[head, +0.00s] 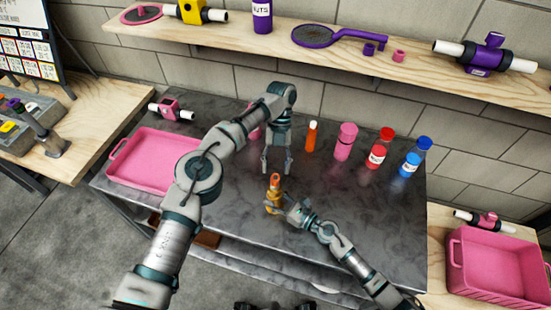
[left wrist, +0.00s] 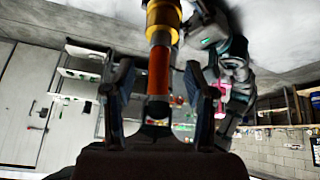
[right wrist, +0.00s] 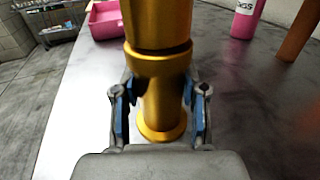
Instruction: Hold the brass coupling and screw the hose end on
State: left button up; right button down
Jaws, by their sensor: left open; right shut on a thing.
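The brass coupling (head: 271,201) is upright above the dark tabletop, held by my right gripper (head: 277,206). In the right wrist view the gold coupling (right wrist: 160,80) stands between the blue-padded fingers, which close on its narrow part. The orange hose end (head: 275,180) sits in line on top of the coupling; I cannot tell how deeply it is threaded. My left gripper (head: 277,168) points down just above, with its fingers apart. In the left wrist view the orange hose end (left wrist: 158,70) shows between the open fingers, with the brass beyond it.
A pink tray (head: 125,172) lies at the table's left. An orange bottle (head: 311,136), a pink bottle (head: 345,142), a red bottle (head: 380,150) and a blue bottle (head: 415,158) stand behind. A pink bin (head: 500,265) is at the right.

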jog(key=shift+d+f, duration=0.1)
pick_arm(q)
jog(key=r+n+t, duration=0.1)
jog(key=r+n, duration=0.1)
jog(key=n, duration=0.9)
jog(key=s+r+n+t, duration=0.1)
jog(key=r+n+t, duration=0.1)
jog(key=n, duration=1)
jog(key=s+r+n+t, duration=0.1)
jog(key=r+n+t, duration=0.1)
jog(key=n, duration=0.9)
jog(key=shift+a+r+n+h, duration=0.1)
jog(key=shift+r+n+h, duration=0.2)
jog(key=shift+r, duration=0.15)
jog(key=n, duration=0.2)
jog(key=r+n, duration=0.1)
jog(key=n, duration=0.1)
jog(key=s+n+t, duration=0.1)
jog(key=shift+a+r+n, duration=0.1)
jog(key=shift+r+n, duration=0.15)
jog(key=shift+n, duration=0.15)
